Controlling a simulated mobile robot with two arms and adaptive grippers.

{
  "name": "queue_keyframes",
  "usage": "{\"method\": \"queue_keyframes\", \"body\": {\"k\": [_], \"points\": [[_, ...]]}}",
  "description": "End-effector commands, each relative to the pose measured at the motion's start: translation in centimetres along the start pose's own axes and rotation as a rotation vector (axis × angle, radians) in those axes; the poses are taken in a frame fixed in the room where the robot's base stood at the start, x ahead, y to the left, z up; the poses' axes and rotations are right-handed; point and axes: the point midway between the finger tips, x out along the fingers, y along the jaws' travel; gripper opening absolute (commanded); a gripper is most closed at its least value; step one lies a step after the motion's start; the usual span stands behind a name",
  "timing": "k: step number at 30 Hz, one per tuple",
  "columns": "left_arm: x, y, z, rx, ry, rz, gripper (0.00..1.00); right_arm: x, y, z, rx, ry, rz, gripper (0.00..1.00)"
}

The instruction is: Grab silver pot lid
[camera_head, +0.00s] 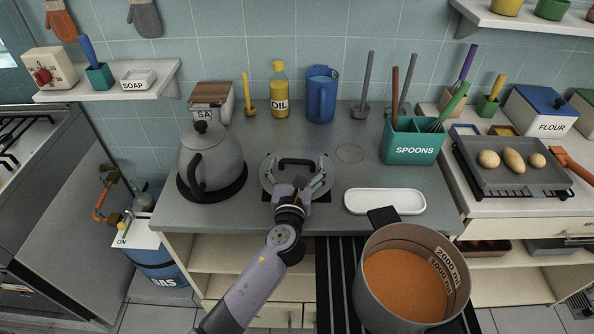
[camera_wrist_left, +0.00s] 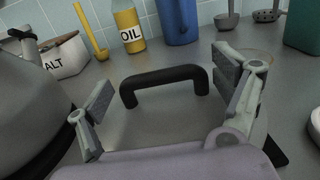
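The silver pot lid (camera_head: 268,177) lies on the grey counter, with a black arched handle (camera_head: 297,162) standing up from it. In the left wrist view the lid (camera_wrist_left: 150,128) fills the middle, and its handle (camera_wrist_left: 165,78) lies ahead between the fingers. My left gripper (camera_head: 298,180) is over the near part of the lid, with its fingers spread wide. In the left wrist view the gripper (camera_wrist_left: 168,92) has one finger to each side of the handle, apart from it and holding nothing. My right gripper is not in view.
A grey kettle (camera_head: 208,160) stands close left of the lid. A white spoon rest (camera_head: 384,202) lies to the right. A large pot of orange soup (camera_head: 405,285) stands at the front right. The oil bottle (camera_head: 279,92) and blue jug (camera_head: 321,97) stand behind.

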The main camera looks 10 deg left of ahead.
Motion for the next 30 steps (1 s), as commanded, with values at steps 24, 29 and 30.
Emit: {"method": "queue_keyframes", "body": {"k": [24, 29, 30], "points": [[0.0, 0.0, 0.2, 0.000, -0.002, 0.000, 0.46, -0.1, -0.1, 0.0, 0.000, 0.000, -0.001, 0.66], [0.0, 0.0, 1.2, 0.000, -0.003, 0.001, 0.46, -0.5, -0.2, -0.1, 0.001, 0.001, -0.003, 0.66], [0.0, 0.0, 1.6, -0.001, -0.004, 0.001, 0.46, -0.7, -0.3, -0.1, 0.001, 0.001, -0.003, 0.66]]}}
